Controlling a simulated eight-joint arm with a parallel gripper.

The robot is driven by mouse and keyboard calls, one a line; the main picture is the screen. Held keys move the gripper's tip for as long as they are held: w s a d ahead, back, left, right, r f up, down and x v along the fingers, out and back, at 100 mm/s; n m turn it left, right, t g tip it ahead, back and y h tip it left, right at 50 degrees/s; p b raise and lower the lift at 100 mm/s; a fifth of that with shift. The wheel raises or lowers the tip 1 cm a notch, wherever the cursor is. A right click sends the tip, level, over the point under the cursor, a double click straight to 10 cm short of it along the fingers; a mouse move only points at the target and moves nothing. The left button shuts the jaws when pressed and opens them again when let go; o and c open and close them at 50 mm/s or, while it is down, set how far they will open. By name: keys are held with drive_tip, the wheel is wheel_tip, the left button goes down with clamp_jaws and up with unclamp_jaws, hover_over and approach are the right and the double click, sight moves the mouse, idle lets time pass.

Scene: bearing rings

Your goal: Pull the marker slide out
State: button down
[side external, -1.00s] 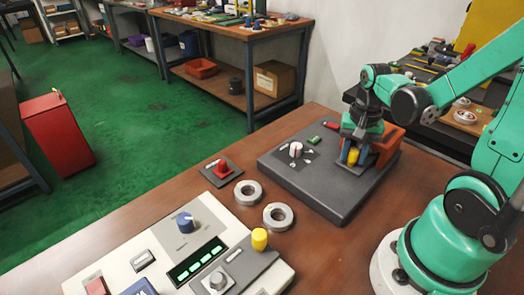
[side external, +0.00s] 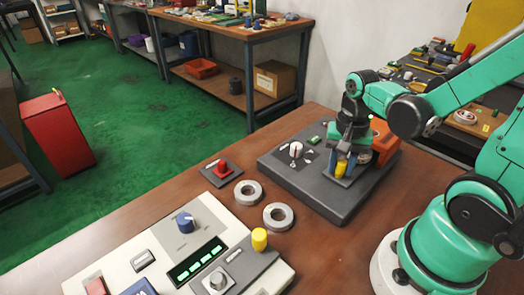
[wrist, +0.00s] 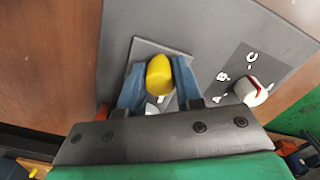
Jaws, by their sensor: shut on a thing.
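A yellow knob (side external: 341,169) stands on a small grey plate (side external: 333,182) on the dark grey base block; I take it for the marker slide. My gripper (side external: 343,165) points down over it, its blue fingers on both sides. In the wrist view, the yellow knob (wrist: 159,75) sits between the blue fingertips (wrist: 157,82), which are shut on it. The grey plate (wrist: 150,47) shows beyond it.
Two metal rings (side external: 278,217) and a red knob (side external: 222,168) are on the table. A control panel with another yellow knob (side external: 259,239) is in front.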

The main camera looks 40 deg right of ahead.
drive_tip(key=shift+a, duration=3.25)
drive_tip(key=shift+w+a, duration=0.1)
drive_tip(key=shift+a, duration=0.1)
drive_tip(key=c, duration=0.8)
unclamp_jaws()
drive_tip(key=shift+o, duration=0.2)
drive_tip(key=shift+r, duration=0.1)
wheel_tip(320, 180, up, 7)
drive_tip(key=shift+d, duration=0.1)
